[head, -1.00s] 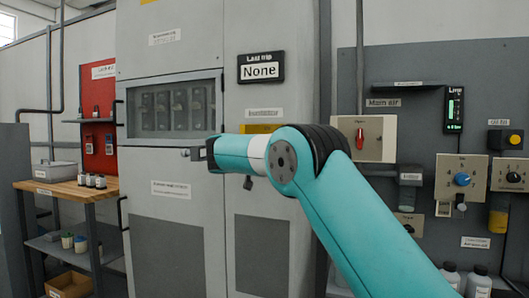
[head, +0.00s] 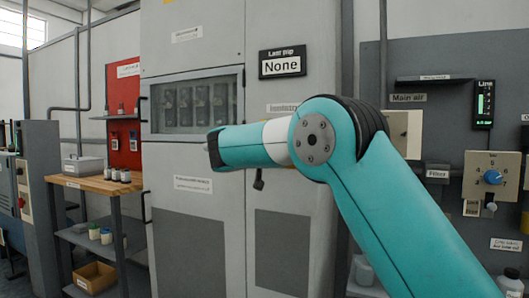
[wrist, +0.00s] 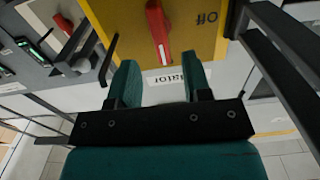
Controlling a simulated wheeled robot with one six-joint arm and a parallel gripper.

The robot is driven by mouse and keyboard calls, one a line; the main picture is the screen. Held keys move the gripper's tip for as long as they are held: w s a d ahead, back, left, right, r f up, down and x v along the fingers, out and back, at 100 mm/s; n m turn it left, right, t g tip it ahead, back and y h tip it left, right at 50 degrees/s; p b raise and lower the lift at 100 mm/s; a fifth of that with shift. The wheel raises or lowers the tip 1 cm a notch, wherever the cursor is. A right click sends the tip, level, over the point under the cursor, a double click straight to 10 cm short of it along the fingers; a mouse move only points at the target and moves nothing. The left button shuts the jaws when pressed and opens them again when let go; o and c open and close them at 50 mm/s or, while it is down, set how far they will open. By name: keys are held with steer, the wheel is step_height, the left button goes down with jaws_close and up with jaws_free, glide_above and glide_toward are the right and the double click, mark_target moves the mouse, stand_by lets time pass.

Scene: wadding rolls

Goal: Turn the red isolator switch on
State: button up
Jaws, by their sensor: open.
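The red switch lever (wrist: 158,28) sits on a yellow plate (wrist: 196,42) in the wrist view. It runs roughly top to bottom in the picture, with a pale mark near its lower end. The word "Off", upside down, is on the plate to its right. A white label (wrist: 163,82), partly hidden, shows between my fingers. My gripper (wrist: 161,74) is open, with nothing between the fingers, and its tips lie just below the lever in the picture. Contact cannot be told. In the head view my arm hides the gripper, the plate and the lever.
A grey cabinet (head: 205,215) stands ahead, with a "Last trip None" display (head: 282,63). On the right wall are a dial panel (head: 490,178) and a line gauge (head: 484,103). A wooden-topped bench (head: 98,183) stands left. A dark bar (wrist: 285,45) crosses the wrist view's right side.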

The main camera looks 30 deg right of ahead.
steer(key=v, duration=1)
steer(key=shift+s+a+b, duration=0.2)
steer(key=shift+b, duration=0.1)
steer(key=s+a+f+n+g+y, duration=0.1)
steer(key=s+a+f+n+y, duration=0.2)
steer(key=s+f+n+y, duration=0.25)
steer(key=s+a+f+n+g+y, duration=0.1)
steer(key=s+a+f+n+y, duration=0.1)
steer(key=a+f+n+y, duration=0.5)
steer(key=s+a+f+n+g+y, duration=0.2)
steer(key=s+f+g, duration=0.15)
steer(key=s, duration=0.55)
steer(key=s+a+f+n+g+y, duration=0.15)
steer(key=s+f, duration=0.25)
steer(key=s, duration=0.5)
steer(key=s+a+f+n+g+y, duration=0.1)
steer(key=s+a+f+g+y, duration=0.2)
steer(key=s, duration=0.6)
step_height(320, 180, up, 23)
steer(key=s+g+p, duration=0.1)
steer(key=p, duration=2.2)
steer(key=shift+d+n+h, duration=0.3)
